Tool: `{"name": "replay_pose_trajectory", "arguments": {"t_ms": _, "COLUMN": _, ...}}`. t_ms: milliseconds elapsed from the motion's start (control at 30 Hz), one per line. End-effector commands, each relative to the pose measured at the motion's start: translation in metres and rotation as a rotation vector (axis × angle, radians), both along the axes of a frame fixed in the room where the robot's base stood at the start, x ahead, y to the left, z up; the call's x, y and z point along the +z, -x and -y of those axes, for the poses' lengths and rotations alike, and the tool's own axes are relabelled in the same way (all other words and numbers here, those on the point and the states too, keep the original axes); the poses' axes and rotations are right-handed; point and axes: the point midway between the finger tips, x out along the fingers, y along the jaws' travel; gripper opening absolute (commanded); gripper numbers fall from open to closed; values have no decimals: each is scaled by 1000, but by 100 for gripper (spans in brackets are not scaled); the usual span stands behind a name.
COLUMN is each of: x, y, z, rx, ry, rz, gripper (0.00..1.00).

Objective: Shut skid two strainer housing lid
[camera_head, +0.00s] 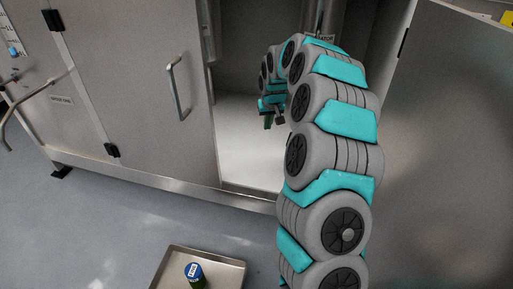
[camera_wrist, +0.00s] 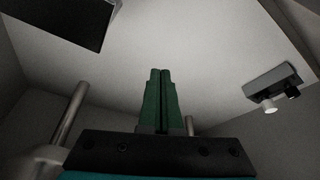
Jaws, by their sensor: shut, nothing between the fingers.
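I cannot pick out the strainer housing or its lid for certain in either view. My gripper (camera_head: 267,122) is inside the open bay of the steel cabinet (camera_head: 135,85), above its pale floor. In the wrist view, the green fingers of my gripper (camera_wrist: 160,72) are together with nothing between them. A vertical metal cylinder (camera_head: 325,15) stands at the back of the bay, partly hidden by my arm. A small grey block with a white knob (camera_wrist: 274,78) shows at right in the wrist view, and a dark panel (camera_wrist: 60,18) at upper left.
An open door panel (camera_head: 450,150) stands to the right of my arm. A closed door with a bar handle (camera_head: 178,88) is left of the bay. A metal tray (camera_head: 225,275) below holds a can with a blue top (camera_head: 193,272). The grey floor (camera_head: 90,225) at left is clear.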

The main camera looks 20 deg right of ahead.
Motion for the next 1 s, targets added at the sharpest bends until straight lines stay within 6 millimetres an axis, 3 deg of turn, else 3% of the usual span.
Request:
{"name": "replay_pose_trajectory", "arguments": {"t_ms": 233, "x": 10, "y": -21, "z": 3, "rx": 2, "ry": 1, "rz": 1, "gripper": 0}}
{"name": "replay_pose_trajectory", "arguments": {"t_ms": 800, "x": 100, "y": 13, "z": -1, "rx": 2, "ry": 1, "rz": 1, "gripper": 0}}
{"name": "replay_pose_trajectory", "arguments": {"t_ms": 1000, "x": 108, "y": 38, "z": -26, "rx": 38, "ry": -14, "rz": -29, "gripper": 0}}
